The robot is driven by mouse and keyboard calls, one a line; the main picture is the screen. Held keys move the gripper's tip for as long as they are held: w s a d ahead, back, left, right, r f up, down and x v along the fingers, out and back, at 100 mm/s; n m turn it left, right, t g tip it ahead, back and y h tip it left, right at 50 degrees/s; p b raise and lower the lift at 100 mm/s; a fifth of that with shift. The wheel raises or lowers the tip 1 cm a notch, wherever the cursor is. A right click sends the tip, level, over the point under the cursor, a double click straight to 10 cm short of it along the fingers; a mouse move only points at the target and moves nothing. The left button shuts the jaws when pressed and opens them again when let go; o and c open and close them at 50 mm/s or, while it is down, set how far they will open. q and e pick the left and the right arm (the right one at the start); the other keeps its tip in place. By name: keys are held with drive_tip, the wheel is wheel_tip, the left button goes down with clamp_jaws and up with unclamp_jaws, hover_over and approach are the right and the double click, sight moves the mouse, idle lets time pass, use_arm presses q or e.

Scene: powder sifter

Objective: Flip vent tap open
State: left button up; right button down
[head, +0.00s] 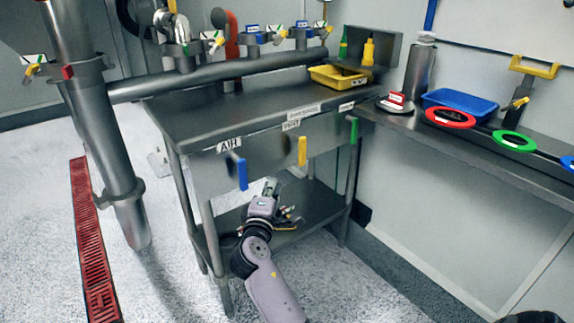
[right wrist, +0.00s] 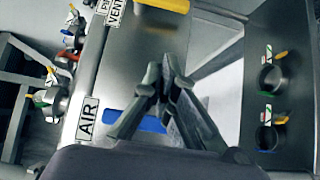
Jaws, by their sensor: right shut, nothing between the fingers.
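The front panel of the steel bench (head: 262,160) carries a row of taps with hanging handles. The yellow handle (head: 302,151) hangs down near the middle label (head: 291,125); in the right wrist view that label reads VENT (right wrist: 117,13), with the yellow handle (right wrist: 165,5) at the top edge. The blue handle (head: 242,173) hangs by the AIR label (head: 228,145), and the green handle (head: 354,130) is at the right. My right gripper (head: 271,187) is shut and empty, below the panel between the blue and yellow handles. In the wrist view its fingers (right wrist: 167,82) partly hide the blue handle (right wrist: 150,123).
A lower shelf (head: 318,205) lies under the bench, beside my right arm. A yellow tray (head: 340,77) stands on top. A side counter (head: 470,150) holds a blue tray (head: 460,102) and coloured rings. A large pipe (head: 100,130) rises at the left. The floor in front is open.

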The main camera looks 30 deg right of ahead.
drive_tip(key=shift+s+d+b+x, duration=0.25)
drive_tip(key=shift+s+d+x, duration=0.1)
drive_tip(key=shift+x, duration=1.8)
drive_tip(key=shift+s+d+b+x, duration=0.25)
drive_tip(key=shift+d+x, duration=0.1)
drive_tip(key=shift+x, duration=1.8)
drive_tip(key=shift+s+d+b+x, duration=0.25)
drive_tip(key=shift+s+d+x, duration=0.05)
drive_tip(key=shift+x, duration=1.85)
drive_tip(key=shift+f, duration=0.1)
